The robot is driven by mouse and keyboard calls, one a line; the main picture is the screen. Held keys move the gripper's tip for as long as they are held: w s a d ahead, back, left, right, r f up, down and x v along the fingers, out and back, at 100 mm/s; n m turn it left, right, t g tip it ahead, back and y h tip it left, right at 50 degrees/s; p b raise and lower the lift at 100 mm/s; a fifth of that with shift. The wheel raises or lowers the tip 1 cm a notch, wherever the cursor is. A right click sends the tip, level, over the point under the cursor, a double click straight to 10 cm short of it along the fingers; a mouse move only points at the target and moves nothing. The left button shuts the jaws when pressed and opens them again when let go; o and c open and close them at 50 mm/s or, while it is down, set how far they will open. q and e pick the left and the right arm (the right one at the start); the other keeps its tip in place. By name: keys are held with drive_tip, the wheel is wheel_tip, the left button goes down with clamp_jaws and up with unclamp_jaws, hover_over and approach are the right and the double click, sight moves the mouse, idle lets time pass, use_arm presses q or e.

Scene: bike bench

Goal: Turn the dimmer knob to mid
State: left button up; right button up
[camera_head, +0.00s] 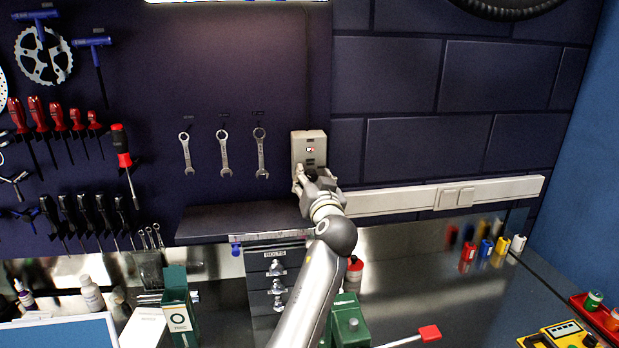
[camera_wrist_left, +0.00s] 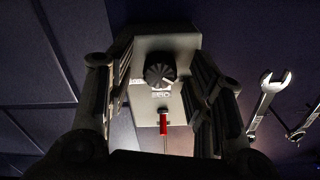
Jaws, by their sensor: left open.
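The dimmer is a light grey box (camera_head: 309,143) on the dark wall, right of the hanging wrenches. Its round black ribbed knob (camera_wrist_left: 160,70) shows clearly in the wrist view, against the box's pale face (camera_wrist_left: 168,43). In the head view my left gripper covers most of the knob. My left gripper (camera_head: 309,174) is at the lower part of the box. In the wrist view its open fingers (camera_wrist_left: 162,82) stand on either side of the knob, with a visible gap on both sides. I cannot tell the knob's setting. My right gripper is not in view.
A dark shelf (camera_head: 240,221) lies just below and left of the dimmer. Several wrenches (camera_head: 223,153) hang to its left. A white wall trunking (camera_head: 400,201) with switches runs to the right. A slim red item (camera_wrist_left: 163,124) shows near the box in the wrist view.

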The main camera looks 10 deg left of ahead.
use_arm(q)
drive_tip(key=shift+s+d+r, duration=0.1)
drive_tip(key=shift+s+d, duration=0.05)
drive_tip(key=shift+c, duration=1.3)
drive_tip(key=c, duration=0.7)
drive_tip(key=shift+c, duration=0.4)
drive_tip(key=m, duration=0.2)
drive_tip(key=shift+r+m+p, duration=0.1)
drive_tip(key=shift+m+p, duration=0.2)
drive_tip(key=shift+m, duration=0.1)
drive_tip(key=m+p, duration=0.1)
drive_tip(key=m, duration=0.2)
drive_tip(key=shift+r+m, duration=0.1)
drive_tip(key=shift+m, duration=0.2)
drive_tip(key=shift+m+p, duration=0.95)
drive_tip(key=shift+m, duration=1.15)
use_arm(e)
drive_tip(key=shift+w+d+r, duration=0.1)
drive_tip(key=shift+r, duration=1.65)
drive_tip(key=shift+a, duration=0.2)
